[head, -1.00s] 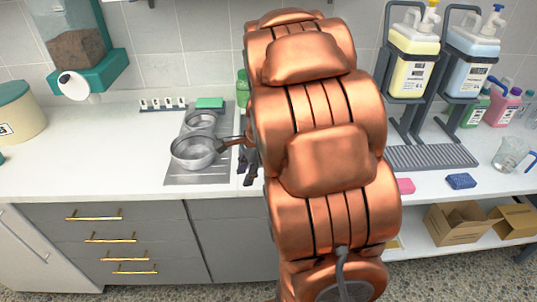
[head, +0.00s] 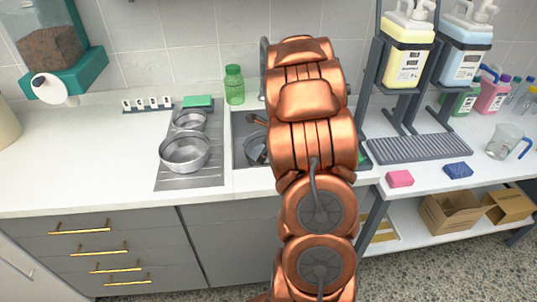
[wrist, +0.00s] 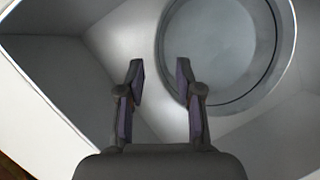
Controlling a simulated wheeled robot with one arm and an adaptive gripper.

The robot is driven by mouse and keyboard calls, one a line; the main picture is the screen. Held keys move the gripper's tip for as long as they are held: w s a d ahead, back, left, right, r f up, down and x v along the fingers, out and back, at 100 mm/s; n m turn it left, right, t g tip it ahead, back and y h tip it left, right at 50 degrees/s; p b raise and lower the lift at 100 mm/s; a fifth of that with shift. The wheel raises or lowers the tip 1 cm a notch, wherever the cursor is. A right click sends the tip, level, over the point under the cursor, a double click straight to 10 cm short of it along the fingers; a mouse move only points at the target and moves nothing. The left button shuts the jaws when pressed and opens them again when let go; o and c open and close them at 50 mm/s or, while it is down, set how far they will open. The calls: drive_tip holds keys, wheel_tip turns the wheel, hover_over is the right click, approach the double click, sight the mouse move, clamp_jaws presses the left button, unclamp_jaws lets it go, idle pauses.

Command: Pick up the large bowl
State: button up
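The large bowl (head: 185,153) is a shiny metal bowl, upright and empty, on the metal drainboard left of the sink. A smaller metal bowl (head: 190,121) stands just behind it. My gripper (wrist: 159,68) is open and empty in the wrist view, its two fingers apart. A round grey vessel (wrist: 218,45) lies beyond and to the right of the fingers there, cut off by the top edge. I cannot tell which vessel it is. In the head view my copper arm is over the sink, right of the large bowl, and mostly hides my gripper.
The sink (head: 240,150) is partly hidden by my arm, with dark items in it. A green bottle (head: 234,85) stands behind it and a green sponge (head: 198,101) behind the small bowl. Dispensers (head: 407,50) stand at right. The counter (head: 85,150) at left is clear.

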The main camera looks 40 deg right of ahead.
drive_tip(key=shift+p+x, duration=0.6)
drive_tip(key=shift+x, duration=2)
drive_tip(key=shift+a, duration=0.2)
drive_tip(key=shift+c, duration=0.4)
clamp_jaws()
drive_tip(key=shift+r, duration=0.1)
